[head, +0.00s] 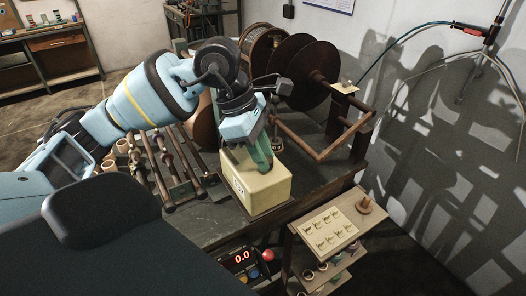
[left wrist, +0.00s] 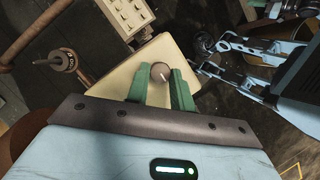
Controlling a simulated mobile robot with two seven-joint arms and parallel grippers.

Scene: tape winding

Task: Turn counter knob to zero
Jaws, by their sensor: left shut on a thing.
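The counter is a cream box (head: 262,187) on the bench's front edge, with a small digit window (head: 239,186) on its side too small to read surely. My left gripper (head: 262,160) reaches down onto its top with green fingers. In the left wrist view, the cream box (left wrist: 150,52) lies beyond the fingers. The round brown-grey knob (left wrist: 160,73) with a pale pointer line sits between them. My left gripper (left wrist: 160,88) is shut on the knob. The knob is hidden by the fingers in the head view. My right gripper is not clearly in view.
A red display panel (head: 241,257) reads 0.0 below the bench edge, near a red button (head: 268,255). A small stand (head: 350,213) with a tray of pale pieces (head: 328,228) is right of the box. Large dark reels (head: 305,72) and a wooden frame (head: 325,150) stand behind. Rollers (head: 175,165) lie left.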

